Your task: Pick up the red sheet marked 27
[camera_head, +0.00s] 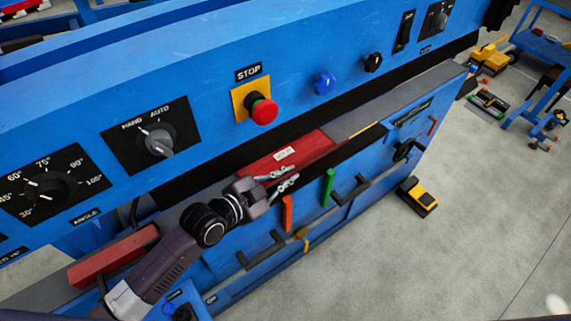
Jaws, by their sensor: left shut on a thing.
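A red sheet (305,149) with a small white label lies on the machine's grey ledge, under the blue control panel. The marking on the label is too small to read. My left gripper (290,178) reaches in from the lower left and is shut on the near edge of this sheet. The fingers partly cover that edge. A second red piece (112,257) lies further left on the ledge, partly behind my left arm. My right gripper is not in view.
The control panel (200,70) overhangs the ledge, with a red stop button (263,110) and knobs. Orange (287,213) and green (327,187) handles and black bar handles stick out below the gripper. A yellow-black pedal (417,197) stands on the floor; the floor at right is mostly clear.

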